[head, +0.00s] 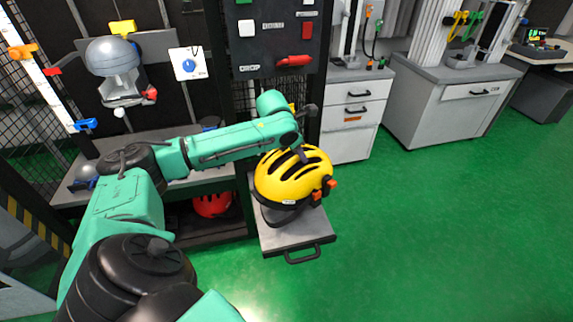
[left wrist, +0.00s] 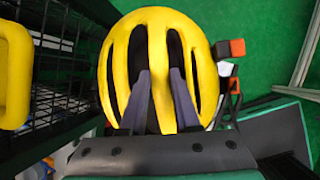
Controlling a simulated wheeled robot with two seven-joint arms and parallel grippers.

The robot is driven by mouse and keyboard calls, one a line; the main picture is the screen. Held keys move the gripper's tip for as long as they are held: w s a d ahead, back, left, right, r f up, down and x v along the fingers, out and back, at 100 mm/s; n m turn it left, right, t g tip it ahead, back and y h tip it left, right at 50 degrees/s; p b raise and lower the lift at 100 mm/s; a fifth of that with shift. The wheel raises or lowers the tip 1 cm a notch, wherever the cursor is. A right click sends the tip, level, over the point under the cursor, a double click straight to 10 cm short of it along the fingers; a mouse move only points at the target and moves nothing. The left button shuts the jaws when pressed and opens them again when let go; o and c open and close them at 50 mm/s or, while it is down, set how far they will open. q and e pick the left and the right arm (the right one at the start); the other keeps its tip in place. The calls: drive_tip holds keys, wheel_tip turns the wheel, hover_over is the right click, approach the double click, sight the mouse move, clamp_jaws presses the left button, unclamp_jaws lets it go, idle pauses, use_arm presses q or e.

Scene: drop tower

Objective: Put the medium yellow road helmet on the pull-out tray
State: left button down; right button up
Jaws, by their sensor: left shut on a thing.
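The yellow road helmet (head: 290,172), with dark vent slots and an orange clip on its right side, is at the pull-out tray (head: 312,228) in the head view. My left gripper (head: 301,154) reaches down onto the helmet's top from the left. In the left wrist view the helmet (left wrist: 205,75) fills the middle, and both fingers of the gripper (left wrist: 160,82) are in its vents, shut on its shell. The helmet overlaps the tray in the picture; I cannot tell whether its underside touches the tray. My right gripper is not in view.
The tray has a front handle (head: 302,256). A red helmet (head: 212,205) lies on the low shelf to its left. A grey drawer cabinet (head: 352,130) stands behind. Green floor (head: 430,220) is clear to the right.

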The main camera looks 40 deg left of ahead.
sight(276, 158)
use_arm(q)
drive_tip(key=a+f+b, duration=0.2)
drive_tip(key=a+f, duration=0.1)
drive_tip(key=f, duration=0.6)
drive_tip(key=shift+s+a+f+b, duration=0.25)
drive_tip(key=shift+s+f+b, duration=0.05)
drive_tip(key=shift+f+b, duration=0.1)
drive_tip(key=c, duration=0.6)
unclamp_jaws()
drive_tip(key=shift+f, duration=0.15)
drive_tip(key=shift+c, duration=0.2)
drive_tip(key=p+v, duration=0.2)
drive_tip(key=v, duration=1)
drive_tip(key=shift+s+d, duration=0.2)
